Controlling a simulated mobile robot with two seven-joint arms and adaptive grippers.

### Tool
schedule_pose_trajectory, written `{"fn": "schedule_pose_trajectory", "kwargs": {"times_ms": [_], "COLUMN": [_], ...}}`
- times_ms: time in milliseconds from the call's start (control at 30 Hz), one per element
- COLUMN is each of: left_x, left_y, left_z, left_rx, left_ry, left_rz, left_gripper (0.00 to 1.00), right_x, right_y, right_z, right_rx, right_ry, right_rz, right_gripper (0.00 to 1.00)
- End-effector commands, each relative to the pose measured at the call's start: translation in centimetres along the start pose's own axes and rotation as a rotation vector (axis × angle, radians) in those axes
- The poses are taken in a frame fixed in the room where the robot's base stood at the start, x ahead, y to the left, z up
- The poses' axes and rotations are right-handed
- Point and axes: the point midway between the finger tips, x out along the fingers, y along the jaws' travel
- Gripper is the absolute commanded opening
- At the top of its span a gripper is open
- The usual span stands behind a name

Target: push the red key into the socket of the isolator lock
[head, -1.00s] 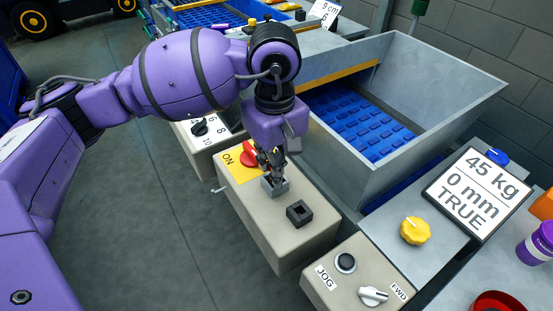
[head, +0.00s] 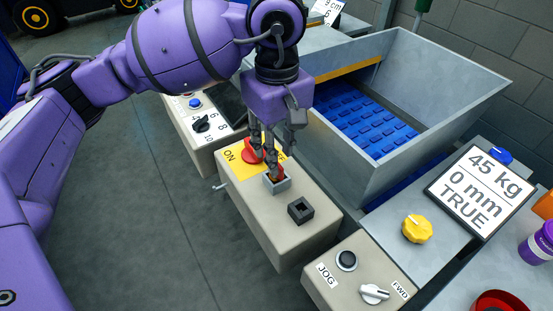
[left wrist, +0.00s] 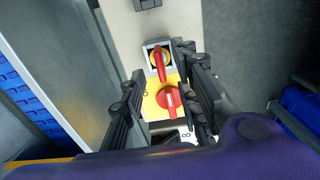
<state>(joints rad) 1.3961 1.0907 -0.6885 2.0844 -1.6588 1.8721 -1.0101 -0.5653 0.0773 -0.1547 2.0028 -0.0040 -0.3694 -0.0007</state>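The red key (left wrist: 160,66) stands in the light grey square socket (head: 279,187) beside the yellow ON plate; a yellow round part shows around it in the left wrist view. How deep it sits I cannot tell. In the head view the red key (head: 275,176) is partly hidden by the fingers. My left gripper (head: 266,160) is just above it, pointing down. In the left wrist view its fingers (left wrist: 160,72) are apart, one on each side of the key, with gaps visible. A second, dark square socket (head: 300,210) is empty. My right gripper is not in view.
A red rotary switch (head: 251,152) sits on the yellow plate (head: 236,166), close behind my fingers. The grey hopper (head: 345,150) stands to the right. A control box (head: 345,285) with a knob and button is in front. Floor at left is clear.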

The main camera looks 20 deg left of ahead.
Motion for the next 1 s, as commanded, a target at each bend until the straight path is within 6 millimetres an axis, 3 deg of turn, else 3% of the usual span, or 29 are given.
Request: {"fn": "schedule_pose_trajectory", "kwargs": {"times_ms": [200, 400, 1000], "left_x": [-4.6, -6.8, -7.2], "left_y": [0.1, 0.0, 0.0], "left_z": [-0.1, -0.1, 0.0], "left_rx": [-0.001, -0.001, -0.001], "left_ry": [0.002, 0.001, 0.000], "left_rz": [0.003, 0.000, -0.001], "left_gripper": [0.29, 0.29, 0.29], "right_x": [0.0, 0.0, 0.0], "right_y": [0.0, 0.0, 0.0], "right_z": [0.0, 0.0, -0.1], "right_rx": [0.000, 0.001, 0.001], "right_ry": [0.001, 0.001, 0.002], "right_rz": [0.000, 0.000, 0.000], "right_gripper": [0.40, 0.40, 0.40]}}
